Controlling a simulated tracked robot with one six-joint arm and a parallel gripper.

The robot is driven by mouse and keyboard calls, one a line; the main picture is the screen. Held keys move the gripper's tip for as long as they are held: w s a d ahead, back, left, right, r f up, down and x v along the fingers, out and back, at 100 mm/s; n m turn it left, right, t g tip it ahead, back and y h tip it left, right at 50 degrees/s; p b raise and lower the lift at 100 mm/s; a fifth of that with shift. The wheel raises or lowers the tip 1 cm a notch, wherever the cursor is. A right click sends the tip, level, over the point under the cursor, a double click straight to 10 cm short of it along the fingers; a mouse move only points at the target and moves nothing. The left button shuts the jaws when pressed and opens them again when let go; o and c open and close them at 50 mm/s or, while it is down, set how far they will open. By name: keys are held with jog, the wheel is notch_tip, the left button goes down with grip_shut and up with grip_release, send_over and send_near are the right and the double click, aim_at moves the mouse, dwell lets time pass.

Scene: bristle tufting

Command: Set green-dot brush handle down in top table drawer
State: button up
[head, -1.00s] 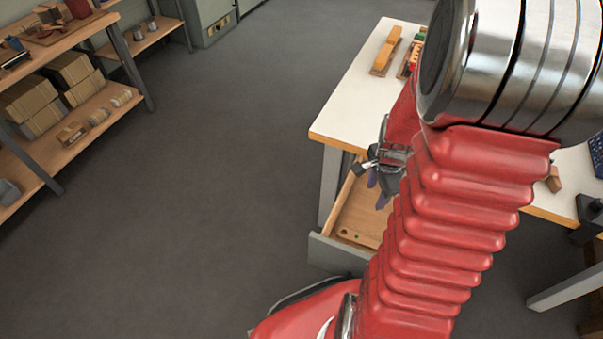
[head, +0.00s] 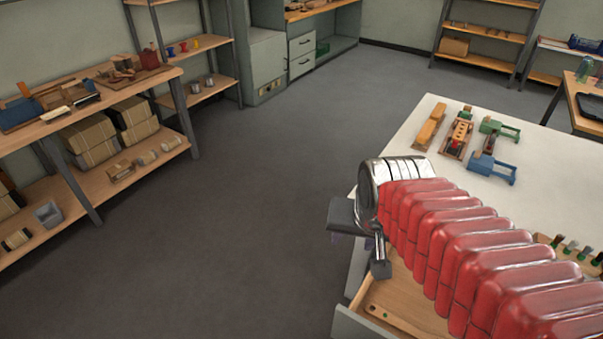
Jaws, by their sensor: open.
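The top table drawer (head: 352,324) is pulled out beneath the white-topped table at the lower right. The green-dot brush handle (head: 377,312), a light wooden piece with a green dot, lies in the drawer's front left corner; it blends with the wooden drawer floor, and its full length cannot be made out. My gripper (head: 362,243) is open and empty, above and beyond the handle and clear of it, near the drawer's left side. My red arm hides the drawer's right part.
The white table (head: 420,120) carries wooden blocks (head: 430,128), a tool rack (head: 457,138) and blue and green clamps (head: 493,167). A row of green-tipped items (head: 570,250) stands at right. Shelves (head: 130,170) line the left; the grey floor (head: 240,220) between is clear.

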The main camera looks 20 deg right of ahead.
jog(key=s+a+r+n+t, duration=0.1)
jog(key=s+a+r+n, duration=0.3)
jog(key=a+n, duration=0.1)
jog(key=shift+a+r+y, duration=0.15)
jog(key=shift+y, duration=0.25)
jog(key=shift+s, duration=0.1)
